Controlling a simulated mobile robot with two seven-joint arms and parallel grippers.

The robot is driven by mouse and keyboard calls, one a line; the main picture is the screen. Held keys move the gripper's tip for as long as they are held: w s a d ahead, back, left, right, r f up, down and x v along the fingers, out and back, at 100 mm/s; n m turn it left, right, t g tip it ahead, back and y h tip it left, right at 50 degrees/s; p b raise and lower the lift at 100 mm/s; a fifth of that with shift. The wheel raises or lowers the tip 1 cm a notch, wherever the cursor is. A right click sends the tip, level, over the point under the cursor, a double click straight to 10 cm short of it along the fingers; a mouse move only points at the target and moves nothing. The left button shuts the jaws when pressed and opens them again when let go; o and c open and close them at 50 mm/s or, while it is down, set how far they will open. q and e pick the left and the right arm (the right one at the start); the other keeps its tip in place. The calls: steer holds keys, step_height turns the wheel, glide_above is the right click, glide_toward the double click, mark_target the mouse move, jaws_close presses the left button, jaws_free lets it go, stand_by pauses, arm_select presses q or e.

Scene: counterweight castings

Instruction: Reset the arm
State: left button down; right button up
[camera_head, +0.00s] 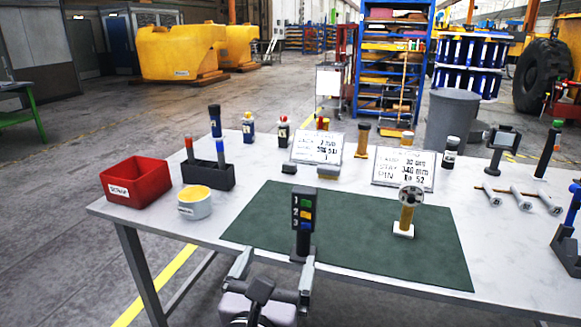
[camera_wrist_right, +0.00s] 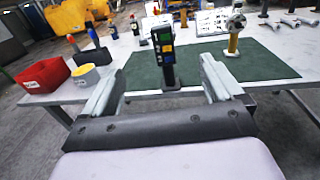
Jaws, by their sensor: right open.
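My right gripper (camera_head: 272,280) is open and empty at the front edge of the table. Its two fingers also show in the right wrist view (camera_wrist_right: 160,85), spread apart. Beyond them a dark upright device with numbered coloured buttons (camera_head: 303,213) stands at the front of the green mat (camera_head: 350,262). In the right wrist view this device (camera_wrist_right: 163,50) appears between the fingers, with no visible contact. My left gripper is not in view.
A red bin (camera_head: 136,182), a can with yellow contents (camera_head: 195,203) and a dark holder (camera_head: 208,176) stand at the left. A yellow-and-white piece (camera_head: 407,212) stands on the mat. Sign cards (camera_head: 403,168), bottles and tools occupy the back and right.

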steer(key=w+d+f+h, duration=0.2)
steer(key=d+f, duration=0.1)
steer(key=d, duration=0.7)
steer(key=w+d+f+n+h, duration=0.1)
steer(key=d+f+h, duration=0.15)
steer(key=d, duration=0.75)
steer(key=w+d+f+h, duration=0.2)
steer(key=d+f, duration=0.1)
steer(key=d, duration=0.7)
steer(key=s+a+f+m+g+y, duration=0.1)
steer(key=s+f+m+g+y, duration=0.4)
steer(key=f, duration=0.5)
steer(key=s+f+m+g+y, duration=0.25)
steer(key=s+f+m, duration=0.35)
steer(key=f, duration=0.4)
steer(key=s+d+f+m+y, duration=0.2)
steer(key=s+m, duration=0.4)
steer(key=m, duration=0.2)
steer(key=s+d+f+m+y, duration=0.1)
steer(key=s+d+m+y, duration=0.15)
steer(key=s+m, duration=0.4)
steer(key=w+a+m, duration=0.1)
steer(key=a+m, duration=0.5)
steer(key=a, duration=0.5)
steer(key=shift+w+m, duration=0.3)
steer(key=shift+m, duration=0.05)
